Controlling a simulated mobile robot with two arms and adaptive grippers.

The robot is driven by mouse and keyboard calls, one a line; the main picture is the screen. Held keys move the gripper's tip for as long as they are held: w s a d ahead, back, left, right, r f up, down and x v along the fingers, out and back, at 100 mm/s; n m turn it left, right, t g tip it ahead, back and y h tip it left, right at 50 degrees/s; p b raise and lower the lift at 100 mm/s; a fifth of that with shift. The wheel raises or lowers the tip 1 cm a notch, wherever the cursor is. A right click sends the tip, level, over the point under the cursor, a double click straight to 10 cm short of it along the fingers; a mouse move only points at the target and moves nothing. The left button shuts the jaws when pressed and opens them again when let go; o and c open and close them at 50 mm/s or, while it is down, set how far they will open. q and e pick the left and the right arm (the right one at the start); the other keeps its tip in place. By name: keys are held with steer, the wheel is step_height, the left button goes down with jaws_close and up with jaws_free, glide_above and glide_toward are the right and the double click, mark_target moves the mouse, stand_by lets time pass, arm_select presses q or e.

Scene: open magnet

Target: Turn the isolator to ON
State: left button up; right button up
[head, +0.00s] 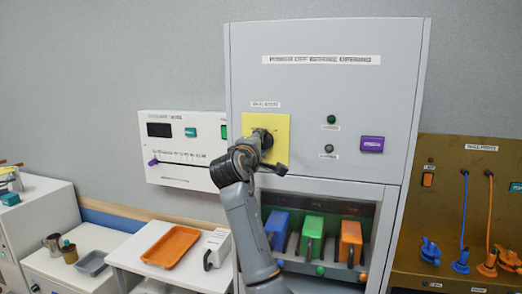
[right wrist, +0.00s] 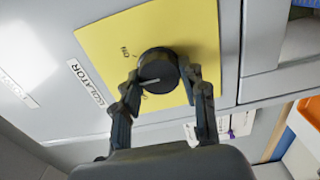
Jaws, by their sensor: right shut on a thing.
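The isolator is a round black knob (right wrist: 157,62) on a yellow plate (right wrist: 196,30), which also shows on the grey cabinet in the head view (head: 281,124). In the right wrist view, an ON mark (right wrist: 125,52) is printed to the upper left of the knob. A pale line on the knob face points left, below the ON mark. My right gripper (right wrist: 161,76) has one finger on each side of the knob and is shut on it. In the head view my right gripper (head: 262,142) covers most of the knob. My left gripper is not in view.
A green lamp (head: 331,119) and a purple block (head: 372,144) are right of the plate. Blue, green and orange handled units (head: 312,232) sit in the bay below. A white panel (head: 160,175) hangs to the left. An orange tray (head: 172,246) lies on the lower-left bench.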

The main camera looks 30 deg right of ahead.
steer(key=m+b, duration=0.4)
steer(key=m, duration=0.4)
steer(key=shift+f+m, duration=0.1)
steer(key=shift+m, duration=0.3)
steer(key=shift+b, duration=0.35)
steer(key=o, duration=1.2)
steer(key=shift+c, duration=0.2)
steer(key=v, duration=1.2)
steer(key=shift+w, duration=0.1)
